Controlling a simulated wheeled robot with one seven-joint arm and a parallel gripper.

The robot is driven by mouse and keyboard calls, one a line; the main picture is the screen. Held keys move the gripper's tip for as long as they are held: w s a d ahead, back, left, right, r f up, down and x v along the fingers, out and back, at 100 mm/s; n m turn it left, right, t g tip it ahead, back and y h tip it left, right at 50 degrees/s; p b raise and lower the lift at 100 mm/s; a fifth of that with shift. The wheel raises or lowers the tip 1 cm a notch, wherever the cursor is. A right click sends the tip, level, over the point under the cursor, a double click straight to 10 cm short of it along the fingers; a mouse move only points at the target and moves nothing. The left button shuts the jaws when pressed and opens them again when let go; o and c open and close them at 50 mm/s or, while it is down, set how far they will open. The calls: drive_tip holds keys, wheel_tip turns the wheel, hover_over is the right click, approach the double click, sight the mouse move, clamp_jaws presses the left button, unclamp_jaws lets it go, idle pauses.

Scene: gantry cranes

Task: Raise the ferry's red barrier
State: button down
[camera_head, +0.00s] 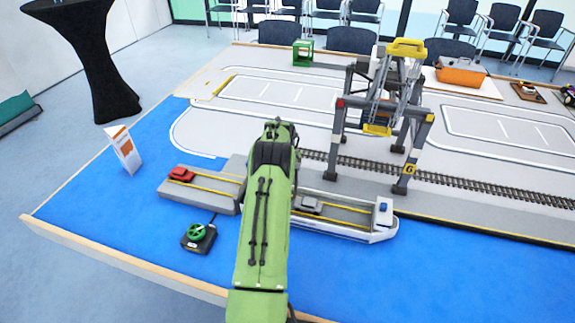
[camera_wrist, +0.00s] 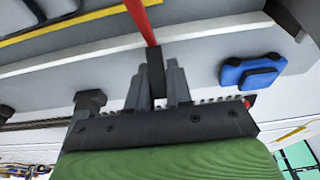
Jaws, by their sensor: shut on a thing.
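The red barrier (camera_wrist: 143,20) shows in the wrist view as a thin red bar running from the top edge down to a black end piece (camera_wrist: 155,72). My gripper (camera_wrist: 158,84) is shut on this black end piece, one grey finger on each side. The ferry (camera_head: 345,221) is a white and grey boat on the blue surface in the head view. In that view my green arm hides the barrier and my gripper. I cannot tell the bar's exact angle.
A grey car (camera_head: 310,205) stands on the ferry deck. A blue car (camera_wrist: 250,72) is right of my gripper. A red car (camera_head: 181,174) stands on the grey ramp (camera_head: 205,200). A green-knobbed control box (camera_head: 198,237) lies in front. The gantry crane (camera_head: 340,130) stands behind.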

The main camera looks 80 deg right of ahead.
drive_tip(key=shift+d+f+y, duration=0.1)
drive_tip(key=shift+d+y, duration=0.05)
drive_tip(key=shift+y, duration=0.55)
drive_tip(key=c, duration=1.1)
unclamp_jaws()
wheel_tip(320, 180, up, 16)
drive_tip(key=a+p, duration=0.1)
drive_tip(key=p, duration=0.2)
drive_tip(key=shift+a+f, duration=0.2)
drive_tip(key=shift+a, duration=0.15)
drive_tip(key=shift+w+f, duration=0.1)
